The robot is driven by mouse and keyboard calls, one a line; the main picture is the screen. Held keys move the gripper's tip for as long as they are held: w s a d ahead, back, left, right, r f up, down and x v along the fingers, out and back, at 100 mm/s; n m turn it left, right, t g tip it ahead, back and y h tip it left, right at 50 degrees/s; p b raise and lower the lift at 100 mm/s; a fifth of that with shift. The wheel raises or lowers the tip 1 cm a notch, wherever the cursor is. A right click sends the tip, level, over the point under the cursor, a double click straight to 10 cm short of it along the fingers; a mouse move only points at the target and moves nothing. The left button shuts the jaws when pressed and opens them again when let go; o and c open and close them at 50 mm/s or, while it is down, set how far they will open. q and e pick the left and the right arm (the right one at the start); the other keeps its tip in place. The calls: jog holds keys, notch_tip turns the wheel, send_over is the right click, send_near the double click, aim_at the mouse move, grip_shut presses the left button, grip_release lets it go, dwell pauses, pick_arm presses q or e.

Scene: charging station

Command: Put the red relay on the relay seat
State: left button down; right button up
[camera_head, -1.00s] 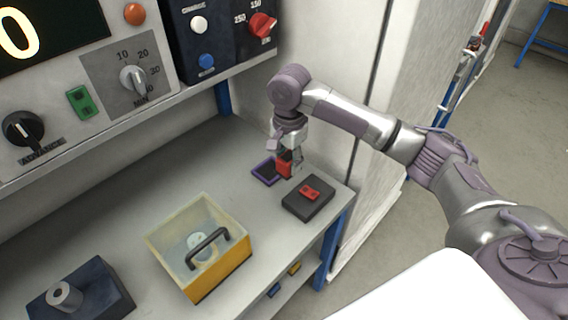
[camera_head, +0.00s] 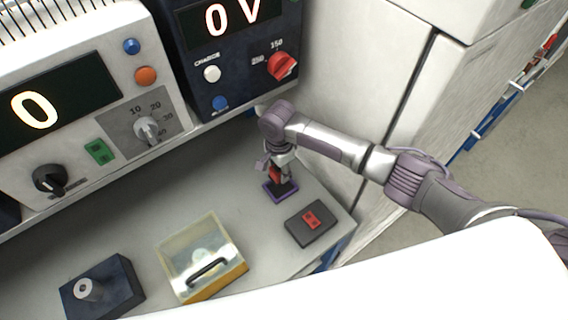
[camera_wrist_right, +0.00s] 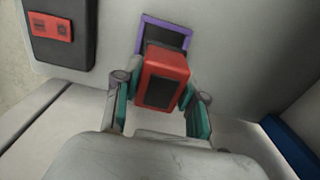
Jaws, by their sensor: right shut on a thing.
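My right gripper (camera_head: 275,172) points down and is shut on the red relay (camera_head: 275,176). In the right wrist view the relay (camera_wrist_right: 162,80) is a red block with a dark panel, between the teal finger pads of the gripper (camera_wrist_right: 160,98). It is over a purple-edged dark square (camera_head: 281,194) on the bench, covering part of it; I cannot tell whether it touches. The purple edge also shows in the right wrist view (camera_wrist_right: 168,24). A dark block with a red slotted plate (camera_head: 311,224) sits to the right, apart from the gripper. My left gripper is not in view.
A clear-lidded yellow box with a black handle (camera_head: 203,256) and a dark blue block with a metal post (camera_head: 103,288) stand on the bench. Control panels (camera_head: 68,110) rise behind. A white cabinet (camera_head: 352,85) stands at the right.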

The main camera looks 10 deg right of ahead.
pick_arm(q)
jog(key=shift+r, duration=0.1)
pick_arm(e)
jog(key=shift+r, duration=0.1)
